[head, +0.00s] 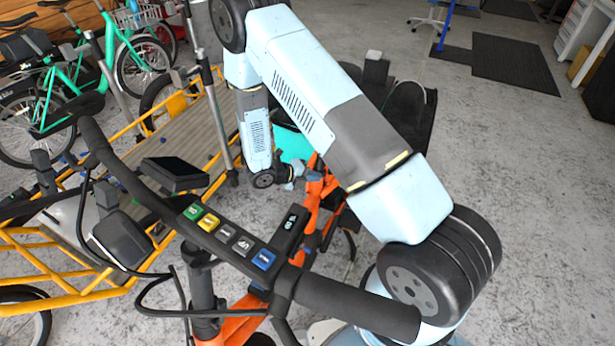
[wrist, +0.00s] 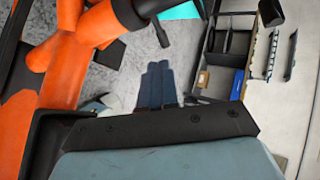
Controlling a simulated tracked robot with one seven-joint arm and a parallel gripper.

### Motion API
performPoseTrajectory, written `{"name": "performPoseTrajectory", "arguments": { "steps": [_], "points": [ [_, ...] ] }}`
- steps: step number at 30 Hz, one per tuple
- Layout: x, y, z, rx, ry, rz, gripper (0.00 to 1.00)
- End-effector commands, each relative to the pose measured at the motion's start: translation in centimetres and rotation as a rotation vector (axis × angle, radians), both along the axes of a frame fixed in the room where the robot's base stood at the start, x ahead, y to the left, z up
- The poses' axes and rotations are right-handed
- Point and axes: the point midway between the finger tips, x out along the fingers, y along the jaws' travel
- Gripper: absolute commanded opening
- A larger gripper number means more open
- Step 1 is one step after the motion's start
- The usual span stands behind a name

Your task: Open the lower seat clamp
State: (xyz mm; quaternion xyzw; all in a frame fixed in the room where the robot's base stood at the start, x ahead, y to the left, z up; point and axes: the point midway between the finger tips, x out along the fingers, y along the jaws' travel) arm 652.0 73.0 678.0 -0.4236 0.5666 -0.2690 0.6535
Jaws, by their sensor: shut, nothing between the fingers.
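The orange bike frame (head: 313,190) stands below and beside my arm in the head view. In the wrist view its thick orange tubes (wrist: 65,65) fill the left side. A black collar (wrist: 135,10) sits on an orange tube at the top, with a short black lever (wrist: 163,36) sticking down from it; this looks like a seat clamp, but I cannot tell whether it is the lower one. My gripper (wrist: 158,66) is shut and empty, its dark fingers apart from the lever and just below it in the picture. In the head view my gripper (head: 288,176) is small beside the orange frame.
The handlebar (head: 240,245) with coloured buttons crosses the head view's front. A yellow-framed cargo bike (head: 185,110) stands left, with green bikes (head: 75,85) behind. A compartment tray (wrist: 232,52) shows in the wrist view. Open concrete floor lies at right.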

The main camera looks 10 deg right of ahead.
Motion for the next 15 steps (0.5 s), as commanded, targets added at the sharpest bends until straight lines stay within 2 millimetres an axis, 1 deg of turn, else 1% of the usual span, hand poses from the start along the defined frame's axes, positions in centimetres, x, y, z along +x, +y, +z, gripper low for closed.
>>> {"name": "performPoseTrajectory", "arguments": {
  "steps": [1,8,12,15],
  "points": [
    [0.1,-0.8,-0.5,0.000,0.002,-0.001,0.00],
    [1.0,-4.0,-2.6,-0.001,0.002,0.002,0.00],
    [1.5,-5.8,-3.0,0.000,0.000,0.001,0.00],
    [1.7,-6.7,-3.3,0.001,0.000,0.002,0.00]
  ]
}}
